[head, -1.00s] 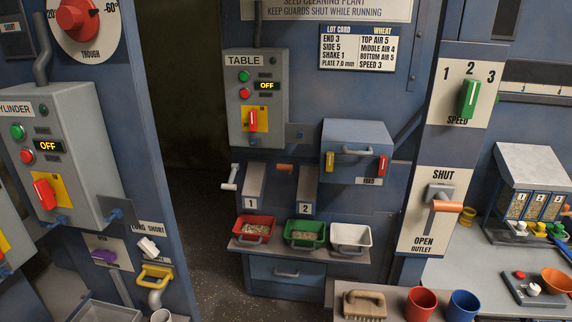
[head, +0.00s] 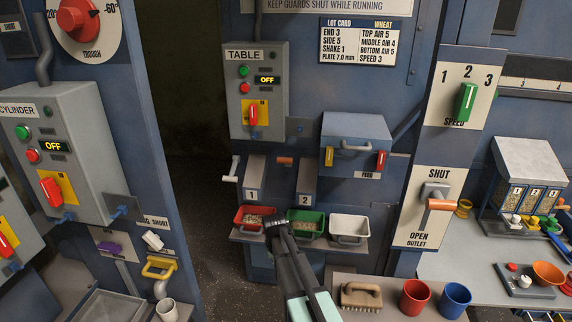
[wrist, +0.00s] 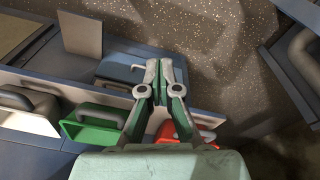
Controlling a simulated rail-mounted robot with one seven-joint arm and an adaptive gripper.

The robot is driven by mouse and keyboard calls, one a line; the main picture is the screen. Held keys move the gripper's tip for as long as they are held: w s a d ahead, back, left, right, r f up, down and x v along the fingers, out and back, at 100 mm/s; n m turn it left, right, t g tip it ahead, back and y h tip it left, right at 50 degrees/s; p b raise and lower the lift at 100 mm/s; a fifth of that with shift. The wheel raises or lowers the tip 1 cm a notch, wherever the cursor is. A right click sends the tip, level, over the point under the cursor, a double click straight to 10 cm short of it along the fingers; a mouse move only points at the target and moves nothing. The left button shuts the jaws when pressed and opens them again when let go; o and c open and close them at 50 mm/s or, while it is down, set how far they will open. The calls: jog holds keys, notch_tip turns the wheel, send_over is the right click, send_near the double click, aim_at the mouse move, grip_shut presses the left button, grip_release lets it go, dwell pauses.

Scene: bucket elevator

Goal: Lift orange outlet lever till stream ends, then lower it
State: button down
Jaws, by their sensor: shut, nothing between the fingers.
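The outlet lever has an orange handle (head: 441,205) on a grey mount, on the white panel (head: 420,235) marked SHUT at top and OPEN OUTLET below. The handle sticks out to the right, between the two labels. My gripper (head: 275,226) is well to its left and lower, in front of the red tray (head: 245,220) and green tray (head: 318,217). In the wrist view my gripper (wrist: 160,65) has its fingers together and empty. The red tray (wrist: 183,128) and green tray (wrist: 85,132) also show there. I see no stream.
Spouts 1 (head: 253,178) and 2 (head: 307,180) stand above the trays, with another orange handle (head: 285,160) between them.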

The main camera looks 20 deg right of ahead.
jog(key=w+d+r+m+t+p, duration=0.1)
jog(key=w+d+r, duration=0.2)
jog(key=w+r, duration=0.5)
jog(key=w+d+r+t, duration=0.15)
jog(key=w+r, duration=0.25)
jog(key=r, duration=0.8)
notch_tip(320, 180, up, 23)
jog(key=m+t+h, duration=0.1)
jog(key=m+h, duration=0.1)
send_over(287, 162)
jog(key=a, duration=0.2)
jog(key=shift+s+f+p, duration=0.2)
jog(key=shift+s+p, duration=0.15)
jog(key=shift+s, duration=0.1)
jog(key=shift+m, duration=0.5)
jog(key=p+x, duration=0.1)
jog(key=x, duration=0.6)
jog(key=s+p+x, duration=0.1)
jog(key=x, duration=0.2)
jog(key=shift+d+f+p, duration=0.1)
jog(key=shift+f+p, duration=0.2)
jog(key=shift+f, duration=0.1)
